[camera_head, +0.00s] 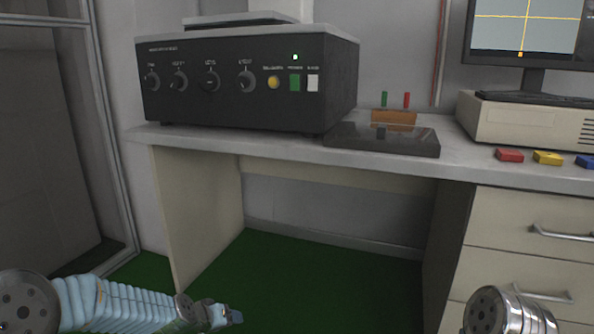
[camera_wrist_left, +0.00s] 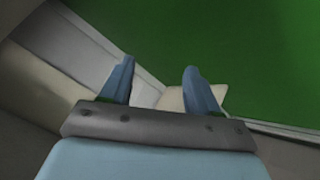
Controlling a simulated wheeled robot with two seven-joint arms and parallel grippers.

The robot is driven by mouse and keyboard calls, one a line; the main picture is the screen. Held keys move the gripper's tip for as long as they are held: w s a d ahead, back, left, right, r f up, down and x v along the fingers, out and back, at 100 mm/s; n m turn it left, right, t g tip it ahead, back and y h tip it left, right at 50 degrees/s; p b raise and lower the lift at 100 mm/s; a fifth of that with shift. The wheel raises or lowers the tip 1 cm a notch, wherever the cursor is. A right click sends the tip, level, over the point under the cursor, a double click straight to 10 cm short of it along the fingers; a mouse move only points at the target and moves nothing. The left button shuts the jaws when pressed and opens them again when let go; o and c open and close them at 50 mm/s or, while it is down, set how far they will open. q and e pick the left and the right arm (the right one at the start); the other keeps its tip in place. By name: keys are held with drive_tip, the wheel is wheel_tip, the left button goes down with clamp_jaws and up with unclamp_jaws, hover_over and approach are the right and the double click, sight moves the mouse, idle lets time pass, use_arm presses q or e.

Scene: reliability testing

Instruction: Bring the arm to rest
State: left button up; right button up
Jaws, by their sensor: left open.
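My left arm (camera_head: 118,305) comes in low at the left of the head view, in a light blue ribbed sleeve. Its gripper (camera_head: 232,316) hangs low in front of the desk, over the green floor and well below the desktop. In the left wrist view the two blue fingers of the left gripper (camera_wrist_left: 158,82) stand apart with nothing between them. Part of my right arm (camera_head: 505,312) shows at the bottom right of the head view; its gripper is out of view.
A desk (camera_head: 460,168) carries a black instrument box (camera_head: 220,105), a dark plate (camera_head: 385,145), a monitor (camera_head: 525,28) and small red (camera_head: 509,155), yellow (camera_head: 547,158) and blue blocks (camera_head: 586,161). Drawers (camera_head: 520,245) stand at right. The green floor (camera_head: 320,285) under the desk is clear.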

use_arm(q)
drive_tip(key=s+d+f+g, duration=0.3)
drive_tip(key=s+f, duration=0.8)
drive_tip(key=s, duration=0.3)
drive_tip(key=s+d+f+g, duration=0.3)
drive_tip(key=s+f, duration=0.8)
drive_tip(key=s, duration=0.2)
wheel_tip(320, 180, up, 17)
drive_tip(key=s+p, duration=0.1)
drive_tip(key=p, duration=1.6)
drive_tip(key=shift+s+d+m+g+h+p, duration=0.3)
drive_tip(key=shift+s+d+g+h+p, duration=0.05)
drive_tip(key=shift+d+g+h, duration=0.05)
drive_tip(key=shift+c, duration=0.4)
